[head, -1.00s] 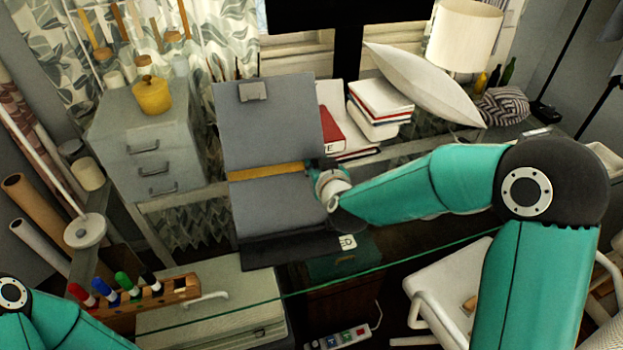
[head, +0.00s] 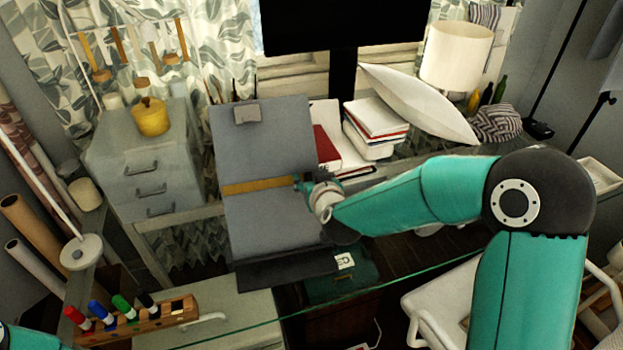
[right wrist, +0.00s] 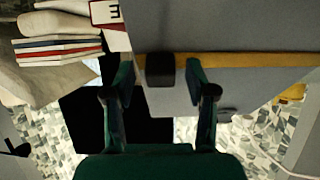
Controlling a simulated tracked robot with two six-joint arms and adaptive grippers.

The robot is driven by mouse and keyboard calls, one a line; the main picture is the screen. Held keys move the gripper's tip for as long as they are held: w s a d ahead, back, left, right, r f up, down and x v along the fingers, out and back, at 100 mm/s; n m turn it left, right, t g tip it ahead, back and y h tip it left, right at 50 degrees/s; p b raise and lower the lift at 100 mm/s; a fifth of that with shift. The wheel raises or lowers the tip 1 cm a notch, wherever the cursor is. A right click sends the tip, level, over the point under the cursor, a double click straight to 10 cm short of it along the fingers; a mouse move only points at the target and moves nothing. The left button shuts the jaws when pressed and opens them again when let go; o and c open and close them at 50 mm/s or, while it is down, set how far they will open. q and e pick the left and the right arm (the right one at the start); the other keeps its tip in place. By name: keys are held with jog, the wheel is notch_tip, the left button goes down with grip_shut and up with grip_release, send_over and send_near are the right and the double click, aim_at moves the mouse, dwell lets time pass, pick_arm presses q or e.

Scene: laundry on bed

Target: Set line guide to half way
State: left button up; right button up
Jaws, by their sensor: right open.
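The line guide (head: 255,186) is a yellow-brown bar lying across a grey copy board (head: 262,140), near the middle of its height. The board leans upright on the desk, with a clip (head: 246,112) at its top. My right gripper (head: 303,184) is at the bar's right end. In the right wrist view the line guide (right wrist: 245,60) runs sideways, and a dark block (right wrist: 160,70) at its end sits between the open fingers (right wrist: 160,85). I cannot tell whether either finger touches it. My left gripper is out of view; only a bit of my left arm shows at bottom left.
Books (head: 378,118), a white pillow (head: 420,105) and a lamp (head: 455,55) stand right of the board. A grey drawer cabinet (head: 145,165) with a yellow pot (head: 150,117) is at left. A marker rack (head: 150,322) is in front. A monitor (head: 340,25) is behind.

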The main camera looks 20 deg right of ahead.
jog(key=v, duration=1.2)
